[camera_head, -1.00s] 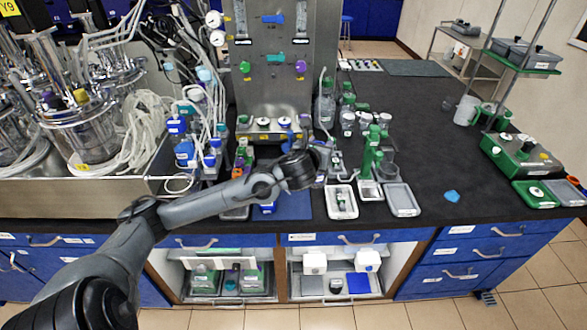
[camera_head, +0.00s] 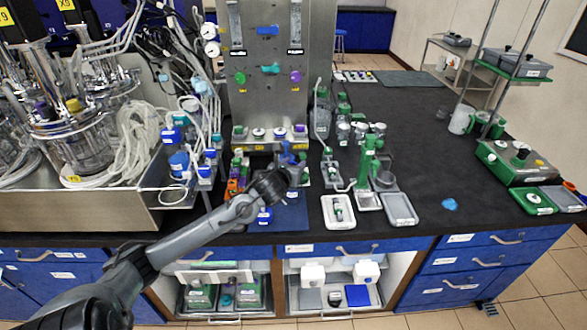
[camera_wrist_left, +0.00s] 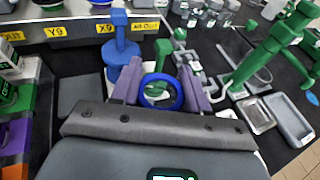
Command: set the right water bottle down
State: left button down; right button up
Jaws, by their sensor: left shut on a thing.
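My left gripper (camera_head: 294,171) reaches over the bench toward the foot of the steel panel. In the left wrist view its two purple fingers (camera_wrist_left: 160,80) are shut on a blue ring-shaped part (camera_wrist_left: 163,104), seen from above between them. I take this to be the top of the right water bottle; the body below is hidden. A separate blue upright piece (camera_wrist_left: 122,52) with a round base stands just beyond the left finger. I cannot tell whether the held thing touches the bench. My right gripper is not in view.
The steel panel (camera_head: 262,100) rises behind the gripper. A blue mat (camera_head: 290,217) lies in front. White-grey trays (camera_head: 401,209) and a green stand (camera_head: 368,160) are to the right. Tubing and vessels (camera_head: 75,145) crowd the left. The bench right of the trays is mostly clear.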

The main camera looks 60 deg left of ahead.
pick_arm(q)
jog(key=shift+f, duration=0.3)
jog(key=c, duration=0.6)
grip_release()
jog(key=shift+o, duration=0.2)
